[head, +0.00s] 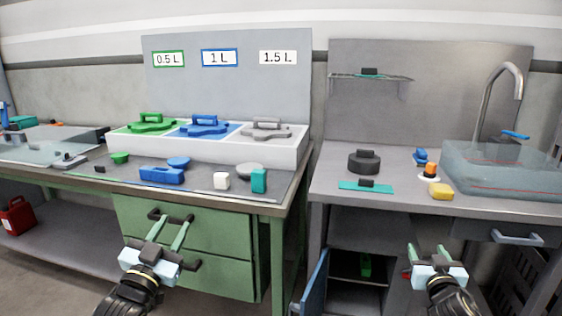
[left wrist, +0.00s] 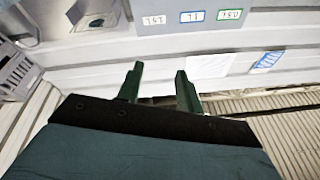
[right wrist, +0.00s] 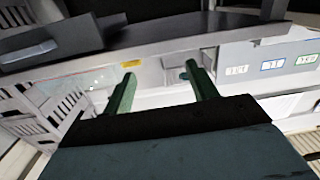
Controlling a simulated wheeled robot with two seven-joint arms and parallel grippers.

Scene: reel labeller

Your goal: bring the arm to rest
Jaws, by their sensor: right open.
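My left gripper (head: 172,232) hangs in front of the green drawer cabinet, with its two fingers apart and nothing between them. Its fingers also show apart and empty in the left wrist view (left wrist: 158,85). My right gripper (head: 435,256) is open and empty in front of the grey sink bench, below its top. Its green fingers show spread in the right wrist view (right wrist: 158,82), with nothing between them. Neither gripper touches anything that I can see.
The green bench (head: 290,195) carries a white tray (head: 235,151) with green, blue and grey lidded slots. The sink bench (head: 330,190) holds a black round part (head: 364,161), a yellow sponge (head: 441,192) and a clear basin (head: 500,172). A blue cabinet door (head: 314,285) stands open between my grippers.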

